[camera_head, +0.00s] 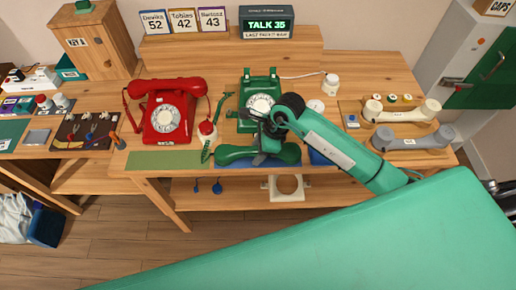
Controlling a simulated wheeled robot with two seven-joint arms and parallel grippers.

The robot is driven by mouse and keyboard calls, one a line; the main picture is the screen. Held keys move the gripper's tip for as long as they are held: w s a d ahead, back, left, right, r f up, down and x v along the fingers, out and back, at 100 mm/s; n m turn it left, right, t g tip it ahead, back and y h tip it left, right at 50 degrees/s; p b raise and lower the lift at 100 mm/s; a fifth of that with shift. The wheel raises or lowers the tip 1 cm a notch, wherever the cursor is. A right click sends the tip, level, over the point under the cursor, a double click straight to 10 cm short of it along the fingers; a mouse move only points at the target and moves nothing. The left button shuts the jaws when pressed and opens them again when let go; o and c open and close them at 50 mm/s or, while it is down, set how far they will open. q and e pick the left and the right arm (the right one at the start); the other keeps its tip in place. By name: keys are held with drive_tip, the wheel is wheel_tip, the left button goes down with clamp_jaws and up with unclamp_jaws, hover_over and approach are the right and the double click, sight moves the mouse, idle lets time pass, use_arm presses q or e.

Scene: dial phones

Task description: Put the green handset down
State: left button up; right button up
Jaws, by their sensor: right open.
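The green handset (233,154) lies lengthwise along the front of the table, over a blue mat (317,158). My right gripper (267,155) is at the middle of the handset, with its jaws open. The gripper and wrist hide part of the handset, so I cannot tell whether the fingers touch it. The green dial phone (260,99) stands just behind, its lower part partly hidden by my right arm. My left gripper is not in view.
A red phone (165,118) with its handset on top stands at left, with a green mat (164,160) in front. Cream (400,112) and grey (412,139) handsets lie at right. A display (267,25) reads "TALK 35".

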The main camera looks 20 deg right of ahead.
drive_tip(key=shift+r, duration=0.2)
drive_tip(key=shift+d+r, duration=0.15)
drive_tip(key=shift+r, duration=0.15)
use_arm(q)
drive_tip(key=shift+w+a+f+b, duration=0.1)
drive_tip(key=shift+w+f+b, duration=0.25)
drive_tip(key=shift+b, duration=0.35)
use_arm(e)
drive_tip(key=v, duration=1.1)
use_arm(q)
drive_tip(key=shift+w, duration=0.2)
use_arm(e)
drive_tip(key=shift+s+r, duration=0.1)
